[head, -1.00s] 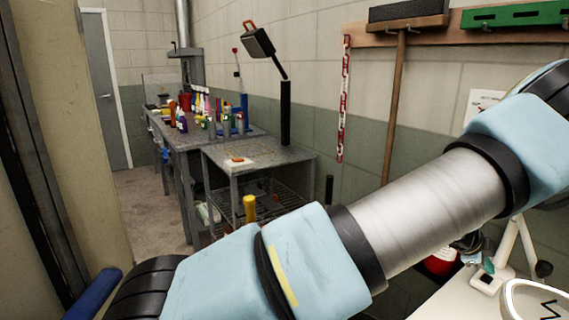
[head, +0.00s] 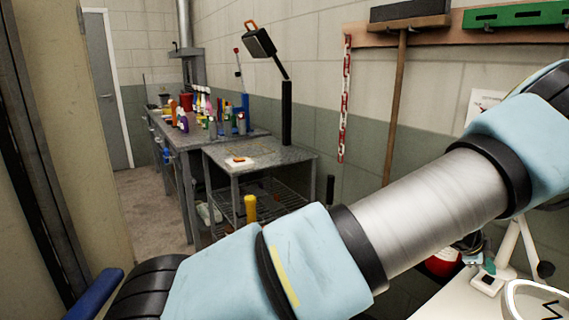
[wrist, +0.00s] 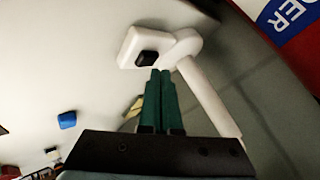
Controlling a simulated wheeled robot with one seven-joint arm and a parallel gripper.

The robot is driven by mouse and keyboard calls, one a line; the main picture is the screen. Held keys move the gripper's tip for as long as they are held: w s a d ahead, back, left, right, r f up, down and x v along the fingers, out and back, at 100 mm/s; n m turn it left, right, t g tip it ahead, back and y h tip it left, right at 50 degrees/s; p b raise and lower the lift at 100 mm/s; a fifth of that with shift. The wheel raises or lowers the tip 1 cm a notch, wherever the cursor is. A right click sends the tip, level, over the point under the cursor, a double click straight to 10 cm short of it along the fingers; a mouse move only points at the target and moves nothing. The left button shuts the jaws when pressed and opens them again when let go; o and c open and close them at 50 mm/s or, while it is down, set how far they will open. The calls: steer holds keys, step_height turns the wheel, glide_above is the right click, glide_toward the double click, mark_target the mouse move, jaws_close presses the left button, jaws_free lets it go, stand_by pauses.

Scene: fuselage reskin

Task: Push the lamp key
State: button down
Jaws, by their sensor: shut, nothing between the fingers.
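The white lamp (wrist: 205,95) shows in the wrist view, with a blocky white base and a slanted white arm. Its dark key (wrist: 147,57) sits on the base. My gripper (wrist: 162,73) has its green fingers pressed together, with nothing between them. The fingertips are just below and right of the key in the picture; I cannot tell whether they touch it. In the head view, the lamp (head: 509,245) stands on the white tabletop at lower right, with the dark key (head: 487,280) on its base. My arm crosses in front and largely hides the gripper there.
A white tabletop (head: 450,300) lies at lower right, with a white-rimmed item (head: 512,290) near its corner. A blue object (wrist: 67,120) is left of my fingers in the wrist view. A grey workbench (head: 270,158) and crowded table stand farther back.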

mark_target(484, 278)
stand_by(0.4)
steer(key=shift+f, duration=0.65)
stand_by(0.4)
steer(key=shift+r, duration=0.15)
steer(key=shift+r+p, duration=0.4)
steer(key=shift+r, duration=0.1)
steer(key=shift+r, duration=0.1)
step_height(484, 278, up, 6)
steer(key=p, duration=0.5)
